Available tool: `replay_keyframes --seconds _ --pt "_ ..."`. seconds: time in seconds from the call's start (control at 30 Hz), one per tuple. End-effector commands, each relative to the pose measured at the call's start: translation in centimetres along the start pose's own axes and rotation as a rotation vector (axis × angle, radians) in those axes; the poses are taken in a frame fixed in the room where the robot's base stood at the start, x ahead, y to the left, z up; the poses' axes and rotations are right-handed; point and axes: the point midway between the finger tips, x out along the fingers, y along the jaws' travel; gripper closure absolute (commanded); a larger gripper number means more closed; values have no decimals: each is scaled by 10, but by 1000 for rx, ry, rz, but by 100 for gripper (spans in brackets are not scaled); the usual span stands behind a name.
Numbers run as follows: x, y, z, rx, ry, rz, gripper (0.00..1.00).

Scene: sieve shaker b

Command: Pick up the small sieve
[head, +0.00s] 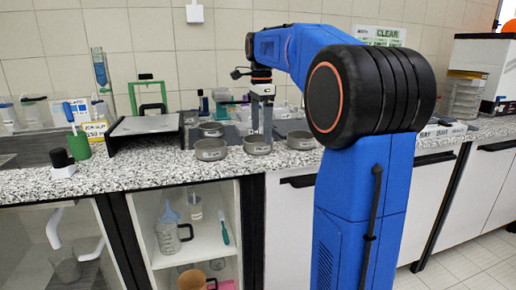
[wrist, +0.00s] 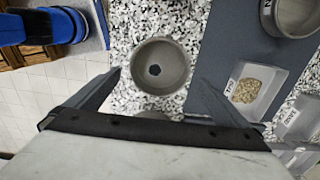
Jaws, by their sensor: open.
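Several round grey sieve pans stand on the speckled worktop in the head view. They are a left one (head: 210,150), a middle one (head: 257,146), a right one (head: 301,141) and one behind (head: 211,130). I cannot tell by size which is the small sieve. My gripper (head: 262,132) points down close above and behind the middle pan. In the wrist view, a round grey pan (wrist: 176,73) with a dark spot inside lies between the open fingers of my gripper (wrist: 157,75), which look empty. Whether they reach down to its rim is unclear.
A blue-grey mat (wrist: 212,95) with a labelled tray of grains (wrist: 262,97) lies beside the pan. Another grey pan (wrist: 299,15) is at the upper right. The black-framed stand (head: 147,126) is to the left in the head view. The worktop's front edge is close.

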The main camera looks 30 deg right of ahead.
Motion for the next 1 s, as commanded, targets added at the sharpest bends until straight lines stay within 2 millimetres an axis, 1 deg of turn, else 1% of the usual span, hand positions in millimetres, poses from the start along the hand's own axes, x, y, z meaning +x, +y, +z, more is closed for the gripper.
replay_keyframes --seconds 0.2,0.3,0.4,0.63,0.67,0.7,0.77,0.8,0.83,0.87,1.0 --pt "30 2 6 -1 0 2 0" --pt "40 2 5 0 0 1 0" --pt "46 2 5 0 0 1 0" --pt "47 1 5 0 0 0 0" --pt "47 1 5 0 0 0 2" --pt "47 1 5 0 0 0 12" --pt "46 1 5 0 0 0 26" --pt "46 1 5 0 0 0 36" --pt "46 1 5 0 0 0 43" --pt "46 1 5 0 0 0 46" --pt "46 1 5 0 0 0 46"
